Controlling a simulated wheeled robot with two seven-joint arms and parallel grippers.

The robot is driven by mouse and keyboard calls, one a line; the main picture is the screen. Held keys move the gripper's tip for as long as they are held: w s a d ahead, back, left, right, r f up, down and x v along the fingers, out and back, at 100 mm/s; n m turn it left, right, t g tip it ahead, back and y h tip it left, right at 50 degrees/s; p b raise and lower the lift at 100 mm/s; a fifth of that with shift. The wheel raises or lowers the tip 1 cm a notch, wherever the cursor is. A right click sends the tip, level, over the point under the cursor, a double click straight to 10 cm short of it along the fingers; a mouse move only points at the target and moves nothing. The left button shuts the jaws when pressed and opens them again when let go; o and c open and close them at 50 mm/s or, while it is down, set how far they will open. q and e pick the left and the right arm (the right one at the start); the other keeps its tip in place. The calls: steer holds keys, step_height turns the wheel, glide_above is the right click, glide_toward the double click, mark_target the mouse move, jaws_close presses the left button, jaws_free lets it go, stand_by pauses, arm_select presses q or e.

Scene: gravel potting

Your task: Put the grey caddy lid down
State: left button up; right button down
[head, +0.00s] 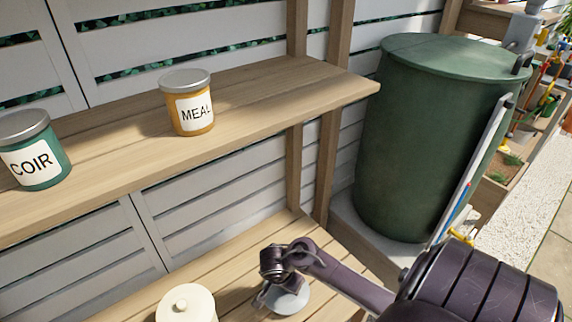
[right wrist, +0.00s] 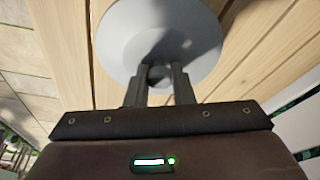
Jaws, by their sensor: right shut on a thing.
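The grey caddy lid (right wrist: 120,40) is a pale grey round disc with a small knob. In the right wrist view my right gripper (right wrist: 160,78) is shut on the knob, with the lid spread out beyond the fingertips and wooden slats behind it. In the head view the lid (head: 290,300) shows low in the middle, partly hidden by my right gripper (head: 270,294). It is over the lower slatted bench (head: 240,250); I cannot tell whether it touches the slats. My left gripper is not in view.
A cream lidded pot (head: 187,306) stands left of the lid on the bench. An upper shelf (head: 270,88) holds a green COIR tin (head: 33,150) and an orange MEAL tin (head: 189,104). A large green barrel (head: 425,140) stands at the right. Slats behind the cream pot are clear.

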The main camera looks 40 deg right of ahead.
mark_target(281, 299)
steer(key=shift+f+b, duration=0.45)
steer(key=shift+f, duration=1.25)
steer(key=shift+f, duration=0.1)
steer(key=c, duration=1.3)
jaws_free()
steer(key=shift+o, duration=0.2)
steer(key=shift+a+r, duration=0.1)
steer(key=shift+r, duration=0.3)
steer(key=p+v, duration=0.3)
steer(key=v, duration=0.8)
steer(key=shift+r, duration=0.25)
steer(key=shift+s+a+f, duration=0.1)
steer(key=shift+s, duration=0.05)
